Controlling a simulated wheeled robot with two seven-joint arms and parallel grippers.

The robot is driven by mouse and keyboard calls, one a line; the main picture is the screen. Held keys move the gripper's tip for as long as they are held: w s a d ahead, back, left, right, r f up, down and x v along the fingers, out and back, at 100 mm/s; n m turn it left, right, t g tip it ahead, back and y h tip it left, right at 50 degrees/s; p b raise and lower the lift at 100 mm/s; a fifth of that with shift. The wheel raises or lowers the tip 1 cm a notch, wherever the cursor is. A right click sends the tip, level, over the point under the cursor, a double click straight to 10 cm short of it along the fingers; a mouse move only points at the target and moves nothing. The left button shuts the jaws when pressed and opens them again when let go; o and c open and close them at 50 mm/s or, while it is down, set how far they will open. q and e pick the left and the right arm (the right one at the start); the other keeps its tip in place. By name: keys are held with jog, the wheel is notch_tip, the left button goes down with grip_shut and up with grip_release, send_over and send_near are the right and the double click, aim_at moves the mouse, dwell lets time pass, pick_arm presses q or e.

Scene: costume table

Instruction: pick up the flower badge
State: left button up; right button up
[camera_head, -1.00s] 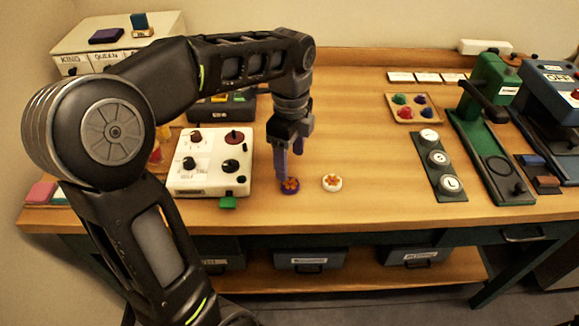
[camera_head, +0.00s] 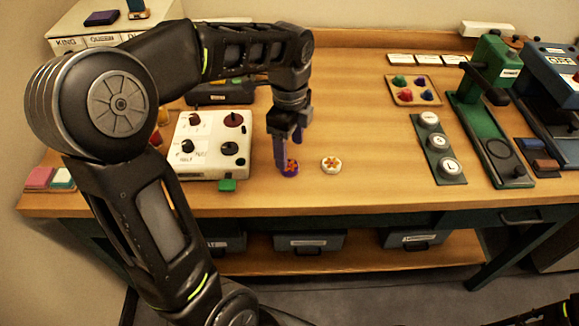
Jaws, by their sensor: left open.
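Two round badges lie on the wooden table near its front edge. Whether a finger touches the badge, I cannot tell. My right gripper is not in view.
A white control box with knobs (camera_head: 207,165) stands close left of my left gripper. A tray of coloured pieces (camera_head: 413,90), a plate with round white dies (camera_head: 438,150) and a green press (camera_head: 490,120) stand to the right. The table right of the white badge is clear.

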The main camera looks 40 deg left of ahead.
aim_at(290, 166)
pick_arm(q)
notch_tip(290, 166, down, 5)
jog(key=shift+f+p, duration=0.1)
jog(key=shift+p, duration=0.25)
jog(key=shift+s, duration=0.1)
jog(key=shift+c, duration=0.4)
jog(key=c, duration=1.4)
